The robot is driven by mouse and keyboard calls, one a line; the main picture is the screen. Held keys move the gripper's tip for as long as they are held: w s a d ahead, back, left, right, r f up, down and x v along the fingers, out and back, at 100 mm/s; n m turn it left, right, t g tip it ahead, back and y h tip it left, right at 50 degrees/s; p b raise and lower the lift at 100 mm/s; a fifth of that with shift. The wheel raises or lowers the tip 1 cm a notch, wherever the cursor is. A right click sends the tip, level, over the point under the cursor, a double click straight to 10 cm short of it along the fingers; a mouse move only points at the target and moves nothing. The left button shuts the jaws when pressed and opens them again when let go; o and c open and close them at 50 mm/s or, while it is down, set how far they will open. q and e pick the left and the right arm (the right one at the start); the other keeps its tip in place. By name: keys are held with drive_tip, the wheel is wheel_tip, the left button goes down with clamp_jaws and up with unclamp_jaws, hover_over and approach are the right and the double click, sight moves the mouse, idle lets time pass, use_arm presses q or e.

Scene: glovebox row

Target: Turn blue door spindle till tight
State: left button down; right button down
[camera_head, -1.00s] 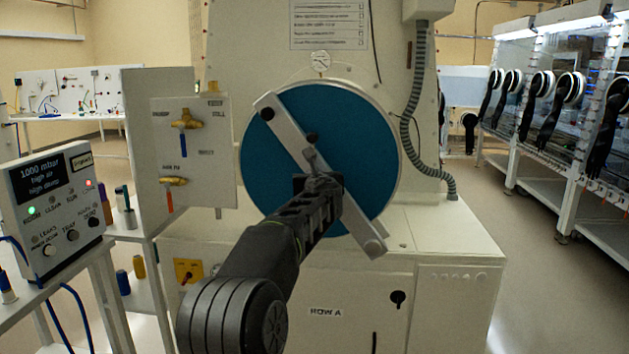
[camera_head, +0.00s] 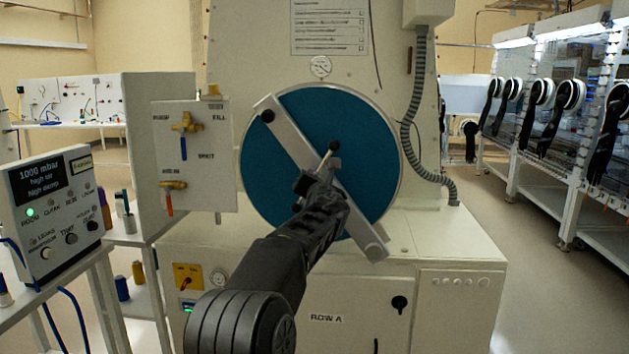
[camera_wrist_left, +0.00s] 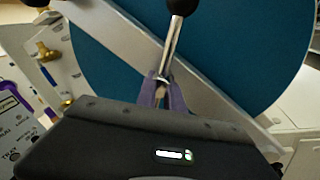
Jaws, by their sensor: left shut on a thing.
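The blue round door (camera_head: 370,140) is shut on the chamber front, with a pale clamp bar (camera_head: 285,125) slanting across it. At the bar's middle is the spindle handle (camera_head: 327,162), a thin metal rod with black knobs, tilted up to the right. My left gripper (camera_head: 314,186) is shut on this handle near the door's centre and hides its hub. In the left wrist view the purple fingertips (camera_wrist_left: 162,90) close around the metal rod (camera_wrist_left: 172,45) below its black knob (camera_wrist_left: 182,5). Whether the clamp is tight cannot be told. My right gripper is not in view.
A valve panel (camera_head: 215,150) with brass fittings is left of the door, and a ribbed hose (camera_head: 412,140) hangs at its right. A control box (camera_head: 55,205) stands at lower left. Glove stations (camera_head: 570,110) line the right, with open floor (camera_head: 540,290) before them.

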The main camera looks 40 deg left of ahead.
use_arm(q)
drive_tip(key=shift+f, duration=0.15)
drive_tip(key=c, duration=1.5)
unclamp_jaws()
drive_tip(key=b+v, duration=0.1)
drive_tip(key=v, duration=0.6)
drive_tip(key=shift+s+d+b, duration=0.2)
drive_tip(key=shift+d+b, duration=0.05)
drive_tip(key=shift+b, duration=0.05)
